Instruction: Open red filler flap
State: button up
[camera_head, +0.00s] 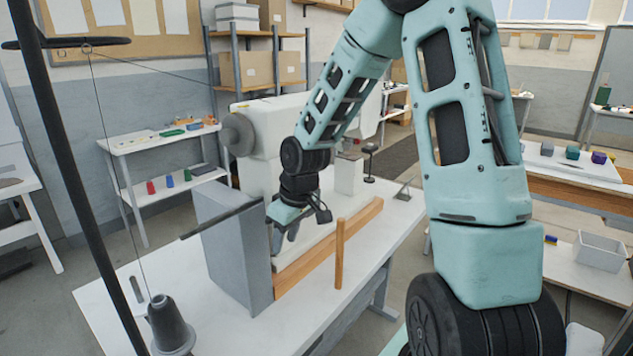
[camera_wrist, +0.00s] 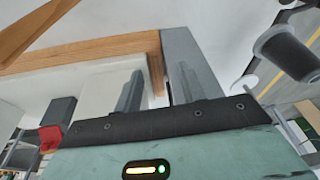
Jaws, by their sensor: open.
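A small red part (camera_wrist: 50,138) shows at the lower left of the wrist view, beside a dark grey block (camera_wrist: 59,112). It is partly cut off by my gripper's body, and I cannot tell for sure whether it is the filler flap. I make out no red flap in the head view. My gripper (camera_head: 285,236) points down in front of the white machine (camera_head: 262,125), behind the grey panel (camera_head: 238,255). In the wrist view my gripper (camera_wrist: 157,90) is open, its two grey fingers apart with nothing held between them.
A wooden rail (camera_head: 325,250) runs along the white table (camera_head: 370,245), with an upright wooden post (camera_head: 339,255) by it. A thread cone (camera_head: 168,322) stands at the front left. The table's right end is mostly clear.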

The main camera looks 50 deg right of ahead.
jog(key=w+d+r+t, duration=0.1)
jog(key=d+t, duration=0.1)
jog(key=d, duration=0.8)
jog(key=w+d+r+m+t, duration=0.1)
jog(key=d+r+t, duration=0.1)
jog(key=d, duration=0.7)
jog(key=w+d+r+t, duration=0.1)
jog(key=d+t, duration=0.1)
jog(key=d, duration=0.8)
jog(key=w+a+f+p, duration=0.1)
jog(key=w+p, duration=0.1)
jog(key=w, duration=1.2)
jog(key=shift+f+p, duration=0.4)
grip_shut()
